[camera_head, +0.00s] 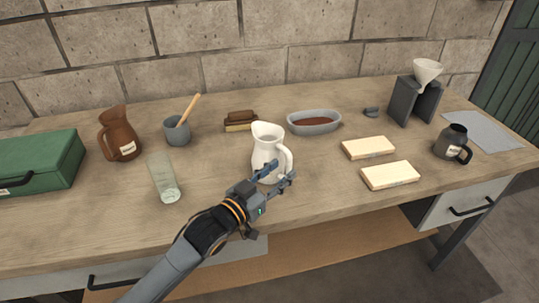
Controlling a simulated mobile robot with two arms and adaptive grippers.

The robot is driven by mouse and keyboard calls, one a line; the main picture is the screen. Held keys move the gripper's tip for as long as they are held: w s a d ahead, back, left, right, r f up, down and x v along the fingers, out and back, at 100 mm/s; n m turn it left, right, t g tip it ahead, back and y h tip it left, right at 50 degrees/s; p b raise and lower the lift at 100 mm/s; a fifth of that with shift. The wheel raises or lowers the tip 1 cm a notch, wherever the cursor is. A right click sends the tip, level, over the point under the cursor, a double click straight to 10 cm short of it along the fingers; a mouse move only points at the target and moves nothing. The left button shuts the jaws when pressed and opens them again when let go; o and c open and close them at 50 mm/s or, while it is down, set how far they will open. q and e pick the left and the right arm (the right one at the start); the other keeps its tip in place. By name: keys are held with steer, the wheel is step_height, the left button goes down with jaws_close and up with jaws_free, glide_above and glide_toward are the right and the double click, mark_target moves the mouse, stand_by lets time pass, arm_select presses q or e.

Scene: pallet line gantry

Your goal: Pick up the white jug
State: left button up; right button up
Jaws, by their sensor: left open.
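The white jug (264,147) stands upright near the middle of the wooden table, with its handle on the right side. My left gripper (271,178) reaches in from the lower left. It is open, with its fingers in front of the lower part of the jug and hiding some of its base. I cannot tell whether a finger touches the jug. My right gripper is not in view.
A clear glass (163,178) and a brown jug (120,135) stand to the left, near a grey cup (177,131). A grey dish (314,122) is behind right. Pale blocks (390,175) and a dark mug (453,143) are to the right. The front edge is close.

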mark_target(287, 162)
arm_select(q)
steer(key=shift+w+d+r, duration=0.1)
steer(key=shift+w+d, duration=0.15)
steer(key=shift+w, duration=0.3)
steer(key=x, duration=0.1)
steer(key=p+x, duration=0.1)
steer(key=x, duration=0.1)
steer(key=shift+w+a, duration=0.1)
steer(key=shift+w, duration=0.3)
steer(key=shift+w+d, duration=0.3)
steer(key=shift+c, duration=0.2)
jaws_close()
